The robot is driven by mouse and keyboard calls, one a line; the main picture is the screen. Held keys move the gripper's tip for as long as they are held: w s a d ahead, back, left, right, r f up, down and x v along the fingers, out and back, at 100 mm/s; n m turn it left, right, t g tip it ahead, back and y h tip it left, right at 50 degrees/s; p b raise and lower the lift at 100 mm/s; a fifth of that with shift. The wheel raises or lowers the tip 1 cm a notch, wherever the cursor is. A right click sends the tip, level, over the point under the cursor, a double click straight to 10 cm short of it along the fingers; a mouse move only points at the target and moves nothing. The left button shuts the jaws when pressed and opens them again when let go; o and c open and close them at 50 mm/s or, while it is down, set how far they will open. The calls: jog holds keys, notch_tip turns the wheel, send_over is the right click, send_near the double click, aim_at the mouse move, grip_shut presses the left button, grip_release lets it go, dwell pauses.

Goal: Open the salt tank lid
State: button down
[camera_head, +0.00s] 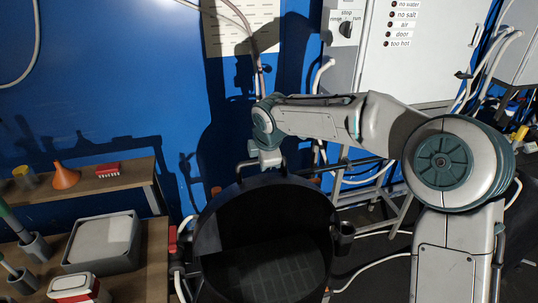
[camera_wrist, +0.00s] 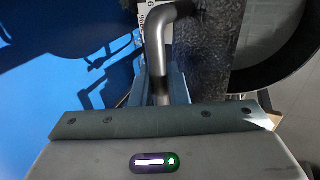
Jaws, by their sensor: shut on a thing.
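The salt tank (camera_head: 205,235) is a large black round vessel at the bottom centre of the head view. Its inside is dark, with a faint grid low down. A dark handle (camera_head: 241,170) arches at the top of the round black shape; the lid appears tilted up there, but dark on dark hides its exact angle. My gripper (camera_head: 268,158) is at this handle from above. In the wrist view the grey handle bar (camera_wrist: 156,45) runs between the fingers of my gripper (camera_wrist: 160,88), which is shut on it. A dark textured surface, likely the lid (camera_wrist: 208,45), lies beside it.
A blue wall (camera_head: 110,80) stands behind. A white control cabinet (camera_head: 415,60) and a metal frame with hoses stand at right.

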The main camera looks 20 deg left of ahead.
jog(key=shift+w, duration=0.2)
jog(key=c, duration=1.5)
grip_release()
jog(key=shift+s+r, duration=0.1)
jog(key=shift+r, duration=0.05)
jog(key=b+v, duration=0.2)
jog(key=v, duration=1.1)
jog(key=shift+r+b, duration=0.3)
